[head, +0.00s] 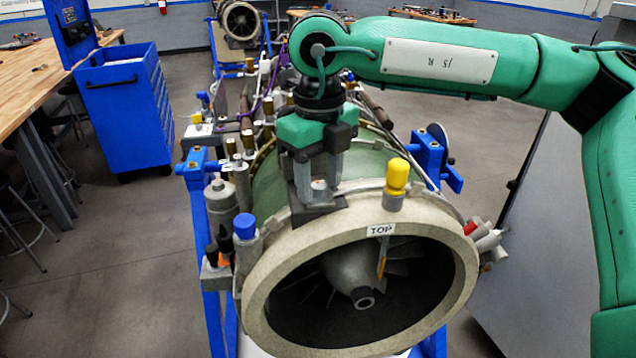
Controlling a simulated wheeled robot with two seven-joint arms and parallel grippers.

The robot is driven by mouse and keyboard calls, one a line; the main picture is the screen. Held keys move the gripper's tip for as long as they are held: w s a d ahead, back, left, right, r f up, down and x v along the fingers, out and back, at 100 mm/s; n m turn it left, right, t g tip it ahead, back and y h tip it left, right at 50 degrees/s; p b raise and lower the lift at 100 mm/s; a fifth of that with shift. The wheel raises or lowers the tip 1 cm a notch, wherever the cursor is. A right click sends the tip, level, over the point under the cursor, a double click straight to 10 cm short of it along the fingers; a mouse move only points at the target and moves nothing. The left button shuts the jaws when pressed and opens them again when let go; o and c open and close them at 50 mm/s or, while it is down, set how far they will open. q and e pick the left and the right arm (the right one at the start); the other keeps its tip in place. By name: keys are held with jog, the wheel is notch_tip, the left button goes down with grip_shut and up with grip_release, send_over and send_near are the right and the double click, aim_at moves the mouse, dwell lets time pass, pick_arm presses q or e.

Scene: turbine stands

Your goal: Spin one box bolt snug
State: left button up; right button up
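A turbine (300,185) with a pale front ring marked TOP rests on a blue stand. A dark grey box (317,210) sits on the top of the ring, left of the TOP label. A small pale bolt head (319,185) with a reddish mark shows on this box. My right gripper (318,182) points down over the box, with its fingers apart on either side of the bolt head. I cannot tell whether the fingers touch the bolt. My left gripper is not in view.
A yellow-capped fitting (397,178) stands on the ring just right of the gripper. A blue-capped fitting (245,228) and grey cylinders (220,205) crowd the left side. A blue tool cabinet (125,110) stands at the left, with open floor before it.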

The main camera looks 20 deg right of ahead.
aim_at(319, 185)
jog(key=shift+o, duration=0.8)
jog(key=shift+r+p, duration=1.1)
jog(key=shift+r, duration=1.45)
